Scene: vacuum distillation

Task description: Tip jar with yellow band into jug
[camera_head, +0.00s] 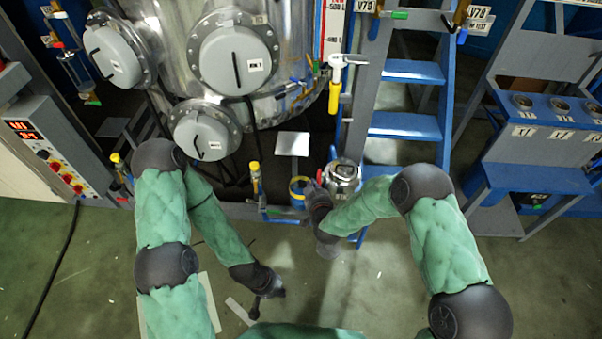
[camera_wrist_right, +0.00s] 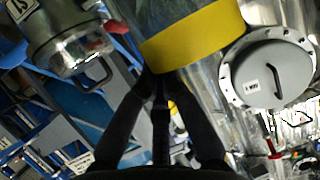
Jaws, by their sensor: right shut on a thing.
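The jar with the yellow band (camera_head: 299,188) is in my right gripper (camera_head: 311,190), just left of the jug in the head view. In the right wrist view the clear jar (camera_wrist_right: 180,15) fills the top middle, its yellow band (camera_wrist_right: 195,37) running aslant above my shut fingers (camera_wrist_right: 158,82). I cannot tell its true tilt. The metal jug (camera_head: 343,172) stands just right of the jar, apart from it, and shows in the wrist view (camera_wrist_right: 65,35) at upper left. The jar's contents cannot be made out. My left gripper (camera_head: 267,301) is low over the floor, fingers apart, empty.
A large steel vessel (camera_head: 175,35) with round grey hatches stands behind. A valve with a yellow handle (camera_head: 334,95) hangs beside the blue steps (camera_head: 405,125). A control panel (camera_head: 55,165) is at left, and a blue rack (camera_head: 550,177) at right. Open green floor lies in front.

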